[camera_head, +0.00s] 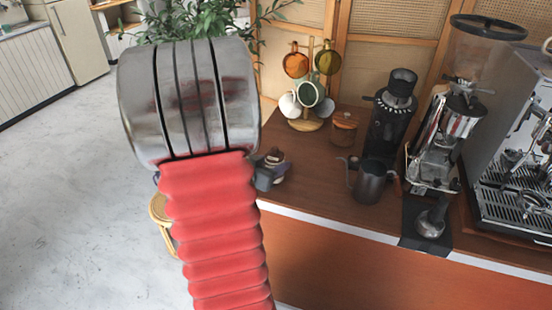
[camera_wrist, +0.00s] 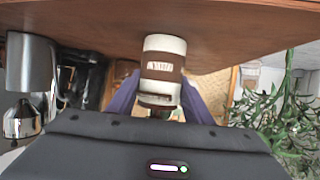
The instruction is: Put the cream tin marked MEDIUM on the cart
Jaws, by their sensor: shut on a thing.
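The cream tin (camera_wrist: 174,45) with a brown label band shows in the wrist view. Its lettering is too blurred to read. My gripper (camera_wrist: 160,92) is shut on it, with a bluish finger at each side. In the head view my gripper (camera_head: 264,178) is partly hidden behind my arm, at the left end of the cart (camera_head: 325,205). I cannot tell whether the tin touches the wooden top.
A dark kettle (camera_head: 369,182), a lidded wooden jar (camera_head: 343,127) and a mug stand (camera_head: 306,124) stand on the cart. A grinder (camera_head: 392,110) and an espresso machine (camera_head: 515,160) are farther right. Bare wood lies between the gripper and the kettle. A plant (camera_head: 205,22) is behind.

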